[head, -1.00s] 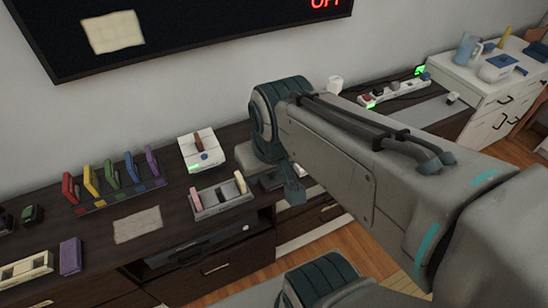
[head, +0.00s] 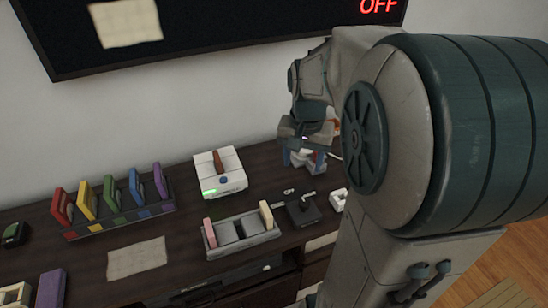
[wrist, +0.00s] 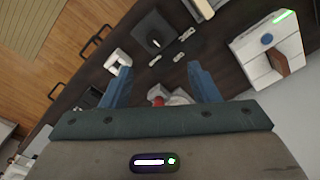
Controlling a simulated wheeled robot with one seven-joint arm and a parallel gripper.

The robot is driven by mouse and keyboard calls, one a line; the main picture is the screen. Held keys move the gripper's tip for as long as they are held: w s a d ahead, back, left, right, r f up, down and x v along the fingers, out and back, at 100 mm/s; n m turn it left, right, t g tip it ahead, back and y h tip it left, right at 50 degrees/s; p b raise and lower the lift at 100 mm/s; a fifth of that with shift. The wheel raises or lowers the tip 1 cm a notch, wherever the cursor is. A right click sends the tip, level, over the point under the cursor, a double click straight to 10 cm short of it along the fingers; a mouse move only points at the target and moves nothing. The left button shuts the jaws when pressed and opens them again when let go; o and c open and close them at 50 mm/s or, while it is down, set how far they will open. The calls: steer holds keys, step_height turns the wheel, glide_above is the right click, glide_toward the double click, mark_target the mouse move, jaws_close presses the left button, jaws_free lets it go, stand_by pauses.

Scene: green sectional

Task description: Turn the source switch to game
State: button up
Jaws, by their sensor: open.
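A small black box with a short upright lever, which looks like the source switch (head: 301,209), sits on the dark cabinet top. In the wrist view the black switch (wrist: 152,36) lies beyond the fingertips, with small pale labels beside it. I cannot read the labels or tell which one the lever points to. My gripper (head: 303,160) is open and points down, behind the switch in the head view and apart from it. The wrist view shows its blue fingers (wrist: 160,82) spread, with a white object with a red top (wrist: 160,101) partly hidden between or below them.
A white console (head: 219,175) with a brown cartridge and green light stands left of my gripper. A rack of coloured cartridges (head: 115,212) is farther left. The wall screen (head: 260,22) reads "OFF".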

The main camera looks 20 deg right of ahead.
steer(key=m+b, duration=0.2)
glide_above(304, 202)
step_height(304, 202, down, 4)
steer(key=f, duration=0.1)
steer(key=shift+g, duration=0.3)
step_height(304, 202, down, 13)
steer(key=shift+f+b, duration=0.1)
steer(key=shift+b, duration=0.35)
steer(key=c, duration=1)
